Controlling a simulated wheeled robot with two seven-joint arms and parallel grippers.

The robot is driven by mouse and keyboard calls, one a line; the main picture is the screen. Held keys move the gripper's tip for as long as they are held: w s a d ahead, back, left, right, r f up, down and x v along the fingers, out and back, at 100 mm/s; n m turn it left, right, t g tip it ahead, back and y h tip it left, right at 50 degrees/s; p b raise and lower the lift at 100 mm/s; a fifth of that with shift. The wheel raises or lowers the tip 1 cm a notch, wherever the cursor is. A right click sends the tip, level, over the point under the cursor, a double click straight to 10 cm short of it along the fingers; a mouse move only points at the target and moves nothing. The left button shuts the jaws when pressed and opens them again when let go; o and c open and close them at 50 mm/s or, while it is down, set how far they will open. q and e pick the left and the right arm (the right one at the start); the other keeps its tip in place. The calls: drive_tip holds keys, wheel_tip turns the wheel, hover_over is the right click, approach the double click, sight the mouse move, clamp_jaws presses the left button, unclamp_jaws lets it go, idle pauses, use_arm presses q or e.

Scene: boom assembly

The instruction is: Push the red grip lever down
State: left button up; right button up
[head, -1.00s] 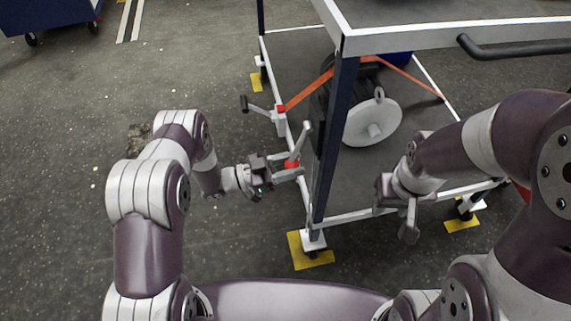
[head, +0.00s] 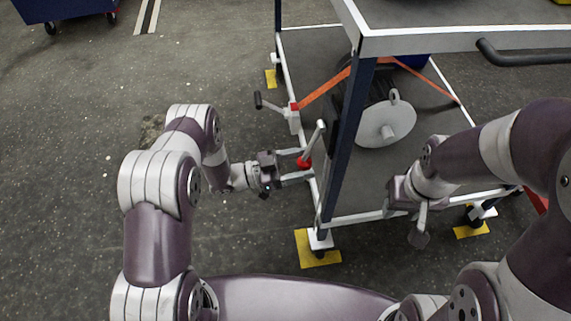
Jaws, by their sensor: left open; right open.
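The red grip lever shows as a red piece (head: 304,164) at the left frame rail of the cart, with a light grey handle (head: 314,141) rising from it, tilted up to the right. My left gripper (head: 299,165) is open at the rail, its fingers on the near and far sides of the red piece. I cannot tell whether they touch it. My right gripper (head: 421,220) is open, over the cart's front edge, away from the lever. Its fingers are seen nearly edge-on.
The cart has a dark blue post (head: 346,145) just right of the lever and a white upper frame (head: 440,40). A reel with a pale disc (head: 386,124) sits inside, with an orange strap (head: 325,88). A second lever with a black knob (head: 258,100) is farther along the rail.

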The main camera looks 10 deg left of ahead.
use_arm(q)
drive_tip(key=p+v, duration=0.1)
drive_tip(key=v, duration=1)
drive_tip(key=shift+a, duration=0.35)
drive_tip(key=shift+s+f, duration=0.1)
drive_tip(key=shift+s, duration=0.05)
